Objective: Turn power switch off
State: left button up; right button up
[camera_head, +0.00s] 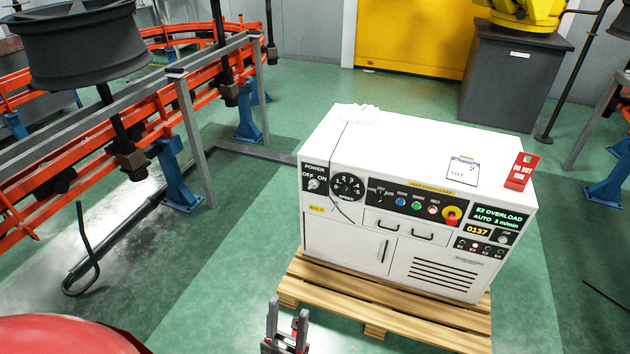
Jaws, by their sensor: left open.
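The power switch (314,184) is a small silver knob under the words POWER, OFF and ON, at the upper left of the front panel of a white control cabinet (345,240). It is too small to tell which way it points. My left gripper (287,310) shows at the bottom of the head view, fingers pointing up in the picture, below and slightly left of the switch. It is open, with nothing between its fingers, and is well apart from the cabinet. My right gripper is not in view.
The cabinet stands on a wooden pallet (375,331). A speed dial (347,187) sits just right of the switch, with coloured buttons further right. A clipboard (463,169) and a red sign (521,171) are on top.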

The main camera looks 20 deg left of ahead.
aim_at(314, 184)
jog(key=i+j+u, duration=0.25)
jog(key=i+j, duration=0.4)
jog(key=j, duration=0.2)
jog(key=i+j+u, duration=0.3)
jog(key=i+j, duration=0.45)
